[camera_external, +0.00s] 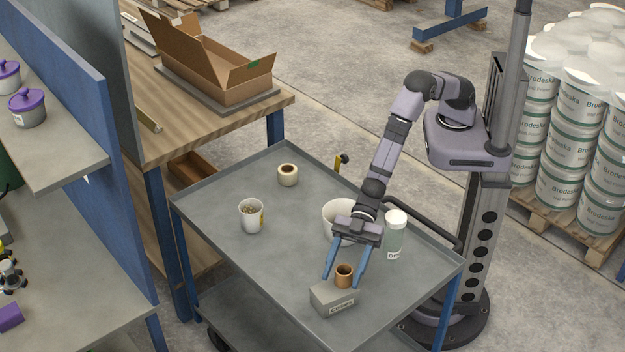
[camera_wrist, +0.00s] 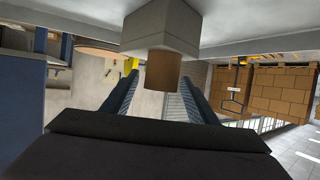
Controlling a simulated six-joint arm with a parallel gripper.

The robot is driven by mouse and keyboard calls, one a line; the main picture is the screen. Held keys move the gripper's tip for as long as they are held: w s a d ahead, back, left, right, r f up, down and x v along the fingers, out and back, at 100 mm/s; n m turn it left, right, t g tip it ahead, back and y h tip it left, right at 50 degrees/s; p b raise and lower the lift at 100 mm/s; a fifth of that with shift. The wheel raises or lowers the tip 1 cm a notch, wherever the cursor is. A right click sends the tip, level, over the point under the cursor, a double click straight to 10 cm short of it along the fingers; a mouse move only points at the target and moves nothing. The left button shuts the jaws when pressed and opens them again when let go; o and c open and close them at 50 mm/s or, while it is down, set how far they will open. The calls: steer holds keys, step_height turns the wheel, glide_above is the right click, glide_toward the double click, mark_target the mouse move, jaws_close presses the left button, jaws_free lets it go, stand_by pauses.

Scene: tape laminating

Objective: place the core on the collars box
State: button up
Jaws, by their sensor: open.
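In the wrist view, which is upside down, the core (camera_wrist: 163,71) touches the underside-seeming top of the grey box (camera_wrist: 160,27), between my spread fingers (camera_wrist: 159,92).
A clear jar with a white lid (camera_external: 395,235) and a white bowl (camera_external: 338,215) stand behind the box. A white cup (camera_external: 251,216) and a tape roll (camera_external: 288,175) stand farther left. The cart (camera_external: 215,265) has bare room at left, with a raised rim.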

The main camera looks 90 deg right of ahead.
steer(key=b+v, duration=0.1)
steer(key=v, duration=0.7)
steer(key=shift+d+r, duration=0.15)
steer(key=shift+d, duration=0.2)
steer(key=shift+s, duration=0.1)
steer(key=w+d+m+t+h, duration=0.1)
steer(key=w+d+m+h, duration=0.35)
steer(key=d, duration=1.05)
steer(key=w+d+m+t+h, duration=0.25)
steer(key=w+d+h, duration=0.3)
steer(key=d, duration=0.85)
steer(key=s+d+f+m+g+h, duration=0.1)
steer(key=s+d+m+g+h, duration=0.3)
steer(key=d, duration=0.9)
steer(key=s+d+m+g, duration=0.1)
steer(key=s+d+g, duration=0.1)
steer(key=s+d, duration=0.3)
steer(key=s+d+m+g+y, duration=0.1)
steer(key=s+d, duration=0.4)
steer(key=s, duration=0.6)
steer(key=shift+s+m+g, duration=0.25)
steer(key=shift+m+g, duration=0.1)
steer(key=shift+m, duration=0.35)
steer(key=shift+r, duration=0.1)
